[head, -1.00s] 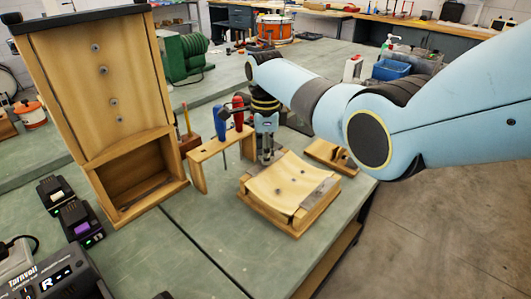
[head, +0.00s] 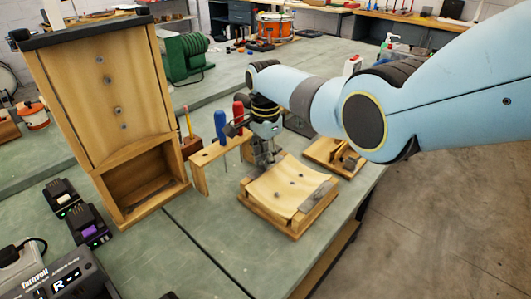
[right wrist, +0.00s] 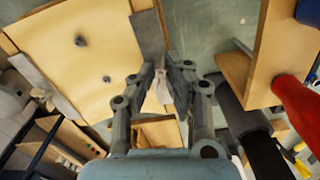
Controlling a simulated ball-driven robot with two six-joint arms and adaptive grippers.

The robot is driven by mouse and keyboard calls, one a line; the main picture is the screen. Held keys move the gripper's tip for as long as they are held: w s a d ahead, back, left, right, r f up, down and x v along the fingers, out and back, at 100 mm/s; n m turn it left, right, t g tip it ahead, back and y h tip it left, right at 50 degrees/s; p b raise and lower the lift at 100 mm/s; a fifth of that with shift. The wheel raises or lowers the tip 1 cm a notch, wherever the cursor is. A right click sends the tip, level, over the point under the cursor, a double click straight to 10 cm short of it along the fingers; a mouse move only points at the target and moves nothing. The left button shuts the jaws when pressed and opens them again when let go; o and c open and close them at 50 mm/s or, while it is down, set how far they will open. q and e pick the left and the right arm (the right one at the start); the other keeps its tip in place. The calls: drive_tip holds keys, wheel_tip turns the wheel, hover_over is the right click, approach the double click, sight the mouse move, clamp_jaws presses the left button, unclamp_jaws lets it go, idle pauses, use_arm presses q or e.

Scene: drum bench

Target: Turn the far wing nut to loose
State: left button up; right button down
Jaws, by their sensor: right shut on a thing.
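A curved pale wooden panel (head: 277,192) with dark bolt heads lies in a wooden cradle (head: 265,222) on the green bench. Grey metal strips (head: 318,194) cross its ends. In the right wrist view the panel (right wrist: 95,55) fills the upper left. My right gripper (head: 263,160) points down at the panel's far edge, beside the strip (right wrist: 150,32) there. Its fingers (right wrist: 168,82) are shut on a small pale grey piece, apparently the far wing nut (right wrist: 163,91), mostly hidden by the fingers. My left gripper is out of view.
A wooden tool rack (head: 200,165) with blue and red handled screwdrivers stands close left of my right gripper. A tall wooden case (head: 110,100) stands further left. A small wooden tray (head: 325,155) lies right of the gripper. The bench front centre is clear.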

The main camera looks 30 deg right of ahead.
drive_tip(key=shift+n+p, duration=0.45)
drive_tip(key=shift+n, duration=1.75)
drive_tip(key=c, duration=1.3)
unclamp_jaws()
drive_tip(key=shift+a, duration=0.1)
drive_tip(key=shift+c, duration=0.2)
wheel_tip(320, 180, up, 12)
drive_tip(key=shift+c, duration=0.4)
